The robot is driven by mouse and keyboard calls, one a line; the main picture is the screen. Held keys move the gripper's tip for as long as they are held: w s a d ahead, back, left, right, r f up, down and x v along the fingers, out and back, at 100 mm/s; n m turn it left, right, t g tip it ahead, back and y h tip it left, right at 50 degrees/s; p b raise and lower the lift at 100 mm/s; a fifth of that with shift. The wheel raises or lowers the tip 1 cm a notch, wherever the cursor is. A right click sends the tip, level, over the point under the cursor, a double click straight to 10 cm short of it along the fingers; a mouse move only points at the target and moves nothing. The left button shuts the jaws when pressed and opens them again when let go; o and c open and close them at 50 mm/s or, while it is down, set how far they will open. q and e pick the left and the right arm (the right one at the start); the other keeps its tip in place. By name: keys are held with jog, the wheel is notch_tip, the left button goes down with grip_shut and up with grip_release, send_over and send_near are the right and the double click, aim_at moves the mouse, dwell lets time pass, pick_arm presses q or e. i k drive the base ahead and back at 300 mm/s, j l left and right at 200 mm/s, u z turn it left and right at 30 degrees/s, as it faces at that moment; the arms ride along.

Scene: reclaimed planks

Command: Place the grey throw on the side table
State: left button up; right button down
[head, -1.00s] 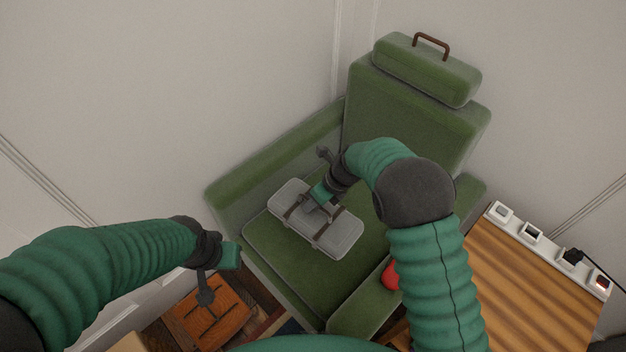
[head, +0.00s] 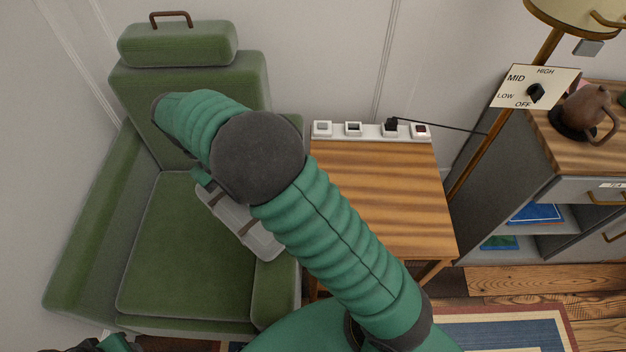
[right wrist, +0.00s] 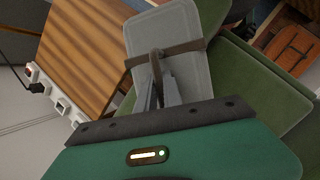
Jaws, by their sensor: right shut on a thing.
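The grey throw (head: 242,222) is a folded bundle with brown straps, over the right side of the green armchair seat in the head view, partly hidden by my right arm. In the right wrist view the throw (right wrist: 172,85) hangs from my right gripper (right wrist: 158,82), which is shut on it at the strap. Height above the seat is hard to judge. The side table (head: 375,190) has a striped wooden top and stands right of the armchair; it also shows in the right wrist view (right wrist: 95,45). My left gripper shows only as a cut-off part at the bottom left.
A white socket strip (head: 370,131) with a black plug and cord runs along the table's back edge. The rest of the top looks clear. The armchair's arm (head: 277,295) borders the table. A lamp pole (head: 480,165) and grey cabinet (head: 520,180) with a teapot stand right.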

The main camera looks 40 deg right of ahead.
aim_at(378, 196)
jog(key=k+l+u, duration=0.15)
jog(key=k+l, duration=0.9)
jog(key=l, duration=0.15)
